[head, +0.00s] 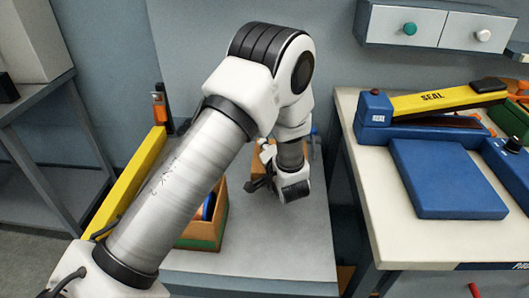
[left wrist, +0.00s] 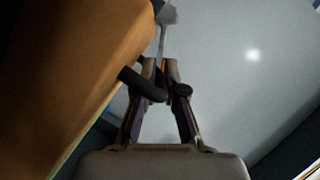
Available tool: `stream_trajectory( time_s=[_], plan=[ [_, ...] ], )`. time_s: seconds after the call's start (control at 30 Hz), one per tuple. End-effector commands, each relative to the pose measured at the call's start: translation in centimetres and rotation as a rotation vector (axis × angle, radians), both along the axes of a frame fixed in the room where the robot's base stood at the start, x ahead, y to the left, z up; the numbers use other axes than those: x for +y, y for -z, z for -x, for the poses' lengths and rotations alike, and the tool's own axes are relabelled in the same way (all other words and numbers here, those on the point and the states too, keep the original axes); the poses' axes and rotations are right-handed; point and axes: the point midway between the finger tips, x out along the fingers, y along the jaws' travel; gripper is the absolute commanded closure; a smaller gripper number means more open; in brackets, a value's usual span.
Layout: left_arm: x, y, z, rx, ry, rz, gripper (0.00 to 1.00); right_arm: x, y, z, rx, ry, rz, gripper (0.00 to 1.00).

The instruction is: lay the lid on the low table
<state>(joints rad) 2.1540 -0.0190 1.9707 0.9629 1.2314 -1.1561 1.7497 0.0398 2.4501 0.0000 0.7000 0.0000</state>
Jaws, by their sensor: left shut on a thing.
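My left gripper (head: 264,182) reaches down over the low table (head: 275,238), in front of a brown wooden panel (head: 263,158) that looks like the lid. In the left wrist view the brown panel (left wrist: 70,70) stands steeply along the left side, with a dark handle-like bar (left wrist: 142,83) sticking out of it. My left gripper's fingertips (left wrist: 163,72) are closed on that bar. The grey table top (left wrist: 235,90) shows behind them. The panel's lower edge is hidden, so I cannot tell whether it touches the table. My right gripper is not in view.
An open wooden box (head: 206,232) with a green lower band and something blue inside stands left of the gripper, partly behind my arm. A yellow rail (head: 128,182) runs along the left edge. A white workbench with a blue sealer (head: 447,180) stands right. The table front is clear.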

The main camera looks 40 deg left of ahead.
Motion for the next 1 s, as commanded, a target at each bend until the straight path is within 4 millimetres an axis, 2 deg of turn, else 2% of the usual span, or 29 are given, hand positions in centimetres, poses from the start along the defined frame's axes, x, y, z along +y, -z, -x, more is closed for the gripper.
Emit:
stream_trajectory(
  time_s=[0.07,0.37,0.47,0.9,1.0],
  plan=[
    [0.0,1.1,0.0,0.001,0.0,-0.001,1.0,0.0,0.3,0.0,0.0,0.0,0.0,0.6],
    [0.0,1.4,0.0,0.0,0.001,0.0,1.0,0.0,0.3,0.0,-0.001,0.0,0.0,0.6],
    [0.0,1.3,0.0,0.0,0.001,0.0,0.66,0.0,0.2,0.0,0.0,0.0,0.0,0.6],
    [-0.1,1.0,0.0,0.0,0.001,0.0,0.66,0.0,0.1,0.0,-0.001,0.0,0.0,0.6],
    [-1.3,0.6,0.8,0.001,0.006,-0.001,0.66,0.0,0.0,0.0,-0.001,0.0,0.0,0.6]
  ],
)
